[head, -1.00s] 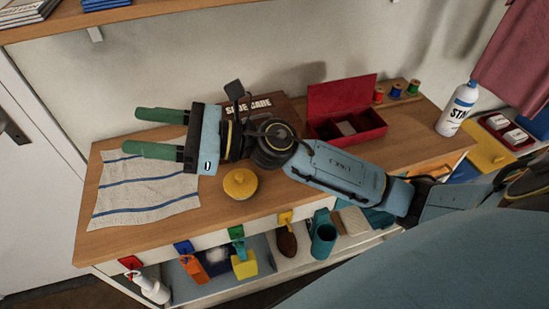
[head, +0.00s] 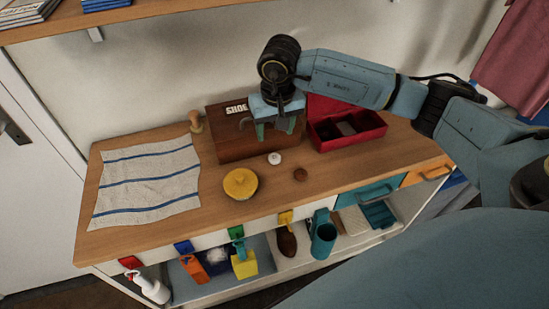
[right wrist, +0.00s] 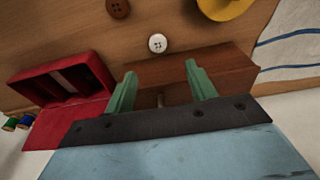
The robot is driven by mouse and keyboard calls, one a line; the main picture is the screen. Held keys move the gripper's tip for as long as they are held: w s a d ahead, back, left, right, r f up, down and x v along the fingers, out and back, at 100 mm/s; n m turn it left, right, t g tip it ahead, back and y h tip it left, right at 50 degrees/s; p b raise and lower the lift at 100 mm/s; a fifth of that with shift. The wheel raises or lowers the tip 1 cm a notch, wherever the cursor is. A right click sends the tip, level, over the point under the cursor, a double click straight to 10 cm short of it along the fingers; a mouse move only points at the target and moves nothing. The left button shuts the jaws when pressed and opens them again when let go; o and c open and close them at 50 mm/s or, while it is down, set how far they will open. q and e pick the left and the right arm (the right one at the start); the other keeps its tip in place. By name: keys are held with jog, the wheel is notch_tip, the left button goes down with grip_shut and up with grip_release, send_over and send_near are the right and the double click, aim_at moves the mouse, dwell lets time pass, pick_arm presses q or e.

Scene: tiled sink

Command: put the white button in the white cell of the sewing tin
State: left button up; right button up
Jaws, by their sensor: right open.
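The white button (head: 275,158) lies on the wooden top, in front of the wooden box, and also shows in the right wrist view (right wrist: 157,43). The red sewing tin (head: 376,133) stands open to its right, lid up at the back; it also shows at left in the right wrist view (right wrist: 96,72). A pale strip shows inside the tin, but I cannot tell which cell is white. My right gripper (head: 275,135) is open and empty, pointing down in front of the box, behind the white button. In the right wrist view its fingers (right wrist: 160,69) are apart. My left gripper is not in view.
A brown button (head: 300,174) lies near the white one. The wooden shoe-care box (head: 228,142) is close behind the gripper. The top's front right is clear.

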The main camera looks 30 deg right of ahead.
send_over(275, 157)
jog(key=f, duration=0.4)
jog(key=shift+s+a+f, duration=0.2)
jog(key=shift+a+f, duration=0.15)
jog(key=shift+w+d+f+p, duration=0.1)
jog(key=shift+d+f+p, duration=0.05)
jog(key=shift+f, duration=1.2)
jog(key=shift+d+f+p, duration=0.1)
jog(key=shift+f+p, duration=0.05)
jog(key=shift+f, duration=1.2)
jog(key=c, duration=1.1)
jog(key=shift+r, duration=0.2)
jog(key=shift+c, duration=0.3)
